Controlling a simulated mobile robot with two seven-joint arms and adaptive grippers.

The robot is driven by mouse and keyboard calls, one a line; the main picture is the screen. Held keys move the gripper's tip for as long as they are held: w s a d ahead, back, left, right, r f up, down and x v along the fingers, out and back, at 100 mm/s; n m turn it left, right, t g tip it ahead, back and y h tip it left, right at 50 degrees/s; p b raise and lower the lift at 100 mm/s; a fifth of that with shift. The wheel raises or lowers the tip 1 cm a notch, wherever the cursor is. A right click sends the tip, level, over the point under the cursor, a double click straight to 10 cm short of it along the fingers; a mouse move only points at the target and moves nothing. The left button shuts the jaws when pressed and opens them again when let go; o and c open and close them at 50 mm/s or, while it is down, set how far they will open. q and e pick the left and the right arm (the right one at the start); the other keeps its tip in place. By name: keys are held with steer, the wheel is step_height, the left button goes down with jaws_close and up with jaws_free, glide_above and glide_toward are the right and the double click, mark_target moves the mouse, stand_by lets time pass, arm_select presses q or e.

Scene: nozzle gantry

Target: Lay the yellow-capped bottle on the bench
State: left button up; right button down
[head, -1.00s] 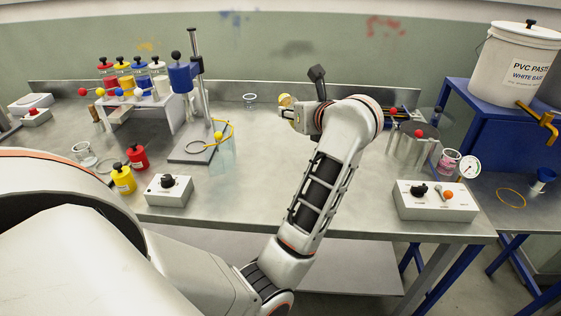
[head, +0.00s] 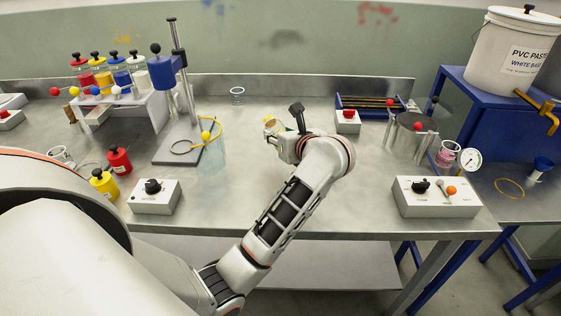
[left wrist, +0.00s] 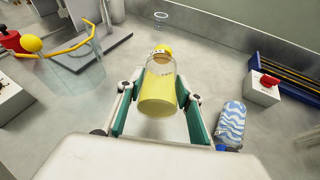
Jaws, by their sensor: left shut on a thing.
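The steel bench (head: 260,205) lies below. Whether the bottle touches it is hard to tell. My right gripper is not in view.
A blue-and-white wavy-patterned object (left wrist: 230,124) lies right of the gripper. A clear beaker with a yellow ring (head: 213,148) stands to the left. A white box with a red button (head: 347,121) is at the right. Bare bench lies in front.

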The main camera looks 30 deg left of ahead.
mark_target(280, 169)
arm_select(q)
step_height(280, 169, down, 4)
steer(key=shift+r, duration=0.25)
steer(key=shift+f, duration=0.95)
step_height(280, 169, down, 4)
steer(key=shift+r+b, duration=0.25)
steer(key=shift+b, duration=0.2)
steer(key=shift+f, duration=0.2)
steer(key=o, duration=1.2)
steer(key=shift+c, duration=0.2)
steer(key=shift+o, duration=0.5)
steer(key=shift+r, duration=0.1)
